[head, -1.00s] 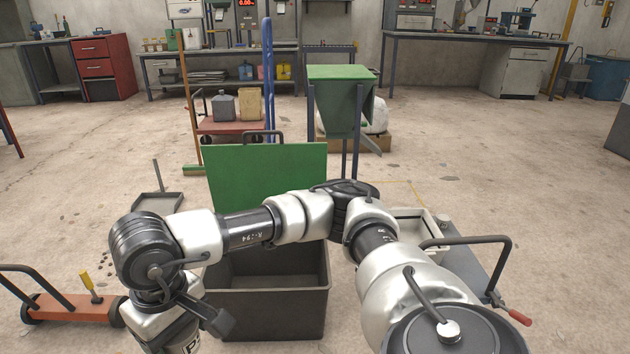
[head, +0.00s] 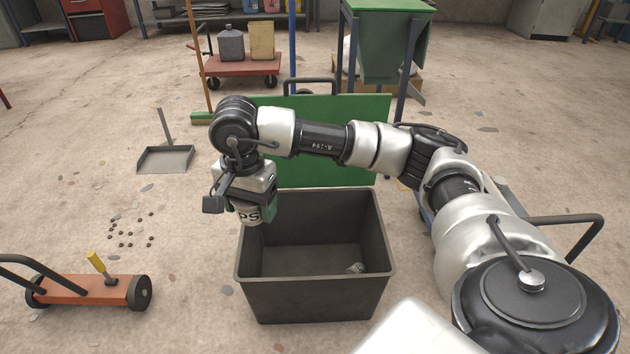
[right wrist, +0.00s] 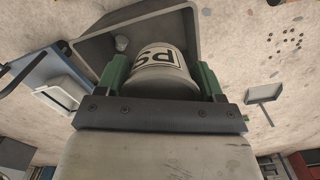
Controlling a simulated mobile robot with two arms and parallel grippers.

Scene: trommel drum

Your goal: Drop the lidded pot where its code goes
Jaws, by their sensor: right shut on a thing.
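The lidded pot (head: 248,215) is a small pale cylinder with a black "PS" code on its side. My right gripper (head: 252,208) is shut on it, with green finger pads on either side. In the right wrist view the pot (right wrist: 162,68) sits between the two fingers (right wrist: 162,80). The pot is at the left rim of a dark grey open bin (head: 315,300) with a green lid (head: 330,110) raised behind it. It looks to be above the rim. A small grey pot-like thing (head: 356,268) lies in the bin's right corner. My left gripper is not seen.
An orange cart (head: 90,290) with a yellow-handled tool stands at front left. A dustpan (head: 165,158) and several small dark bits (head: 130,230) lie on the floor. A green hopper (head: 385,45) and a red trolley with cans (head: 240,68) stand behind.

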